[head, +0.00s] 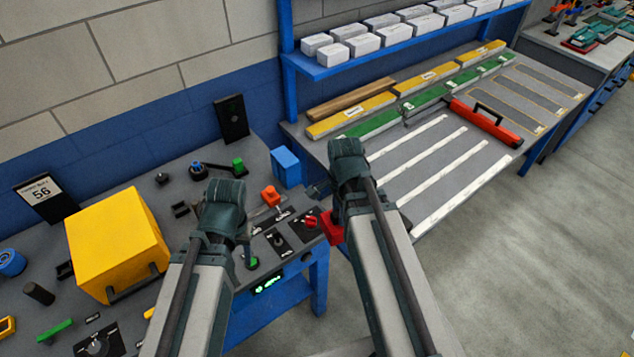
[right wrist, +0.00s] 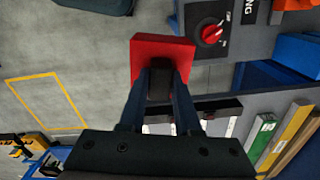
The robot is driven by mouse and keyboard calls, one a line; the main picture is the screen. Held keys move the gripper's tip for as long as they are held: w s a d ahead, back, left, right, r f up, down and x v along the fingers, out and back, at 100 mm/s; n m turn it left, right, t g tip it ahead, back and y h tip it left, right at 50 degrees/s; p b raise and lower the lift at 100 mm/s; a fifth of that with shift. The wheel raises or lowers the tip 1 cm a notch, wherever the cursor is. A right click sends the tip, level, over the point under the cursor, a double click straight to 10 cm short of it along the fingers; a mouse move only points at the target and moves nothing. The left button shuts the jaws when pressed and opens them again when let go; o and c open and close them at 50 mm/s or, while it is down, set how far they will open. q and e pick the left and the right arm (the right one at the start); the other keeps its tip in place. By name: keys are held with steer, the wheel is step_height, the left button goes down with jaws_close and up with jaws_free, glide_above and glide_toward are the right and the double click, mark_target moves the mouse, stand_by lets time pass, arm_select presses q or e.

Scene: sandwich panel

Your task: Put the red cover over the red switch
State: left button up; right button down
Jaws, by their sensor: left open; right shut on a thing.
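The red cover (head: 332,228) is a red block-like piece, partly hidden by my right arm in the head view. My right gripper (right wrist: 160,85) is shut on it; in the right wrist view the cover (right wrist: 148,47) sits at the fingertips. The red switch (head: 311,221) is a round red knob on a dark plate near the panel's right edge. In the right wrist view the switch (right wrist: 211,33) shows uncovered, just right of the cover and apart from it. My left gripper (head: 222,212) is open over the panel, its fingers mostly hidden by the arm.
A yellow box (head: 118,243) stands on the panel table at left. An orange-red control (head: 270,196), a green-topped control (head: 251,262) and a blue box (head: 286,166) are near the switch. A second table (head: 470,150) with strips and a red case (head: 487,122) stands at right.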

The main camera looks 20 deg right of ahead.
mark_target(311, 217)
arm_select(q)
steer(key=shift+a+r+p, duration=0.1)
steer(key=shift+r+p, duration=0.25)
steer(key=shift+r, duration=0.15)
arm_select(e)
steer(key=w+a+r+n, duration=0.1)
steer(key=w+a+n, duration=0.1)
steer(key=w+a, duration=0.3)
steer(key=w, duration=0.4)
steer(key=shift+a, duration=0.25)
arm_select(q)
steer(key=shift+f, duration=0.1)
arm_select(e)
steer(key=shift+w+f, duration=0.1)
arm_select(q)
steer(key=shift+f+b, duration=1.35)
steer(key=shift+b, duration=0.1)
arm_select(e)
steer(key=shift+f, duration=1.4)
arm_select(q)
steer(key=shift+f, duration=0.1)
steer(key=shift+f+b, duration=0.75)
steer(key=shift+b, duration=0.1)
arm_select(e)
steer(key=shift+f, duration=0.8)
arm_select(q)
steer(key=shift+f, duration=0.25)
arm_select(e)
steer(key=shift+f, duration=0.25)
